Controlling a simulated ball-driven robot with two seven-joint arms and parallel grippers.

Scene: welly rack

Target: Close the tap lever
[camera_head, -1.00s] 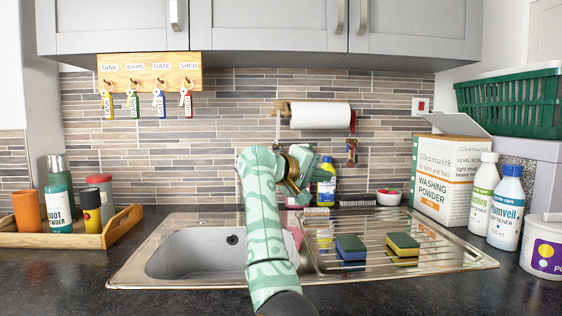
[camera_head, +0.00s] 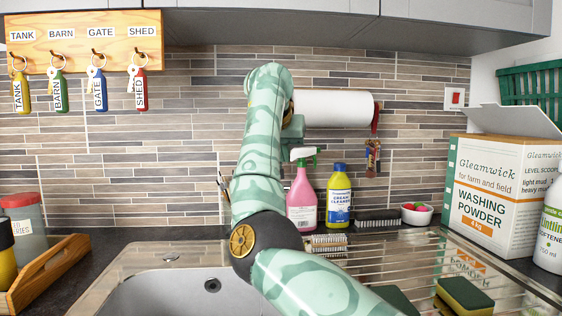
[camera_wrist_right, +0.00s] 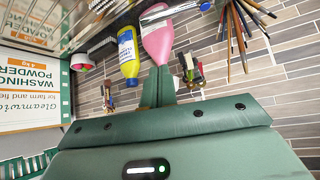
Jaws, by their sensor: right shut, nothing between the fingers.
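The pink bottle (camera_head: 301,200) stands behind the sink in the head view. My left gripper is not in view.
A yellow cleaner bottle (camera_head: 339,197), brush (camera_head: 378,219) and small bowl (camera_head: 416,213) stand along the back. Sponges (camera_head: 464,296) lie on the drainer. A washing powder box (camera_head: 490,195) stands right. A paper roll (camera_head: 335,108) and keys hang on the wall.

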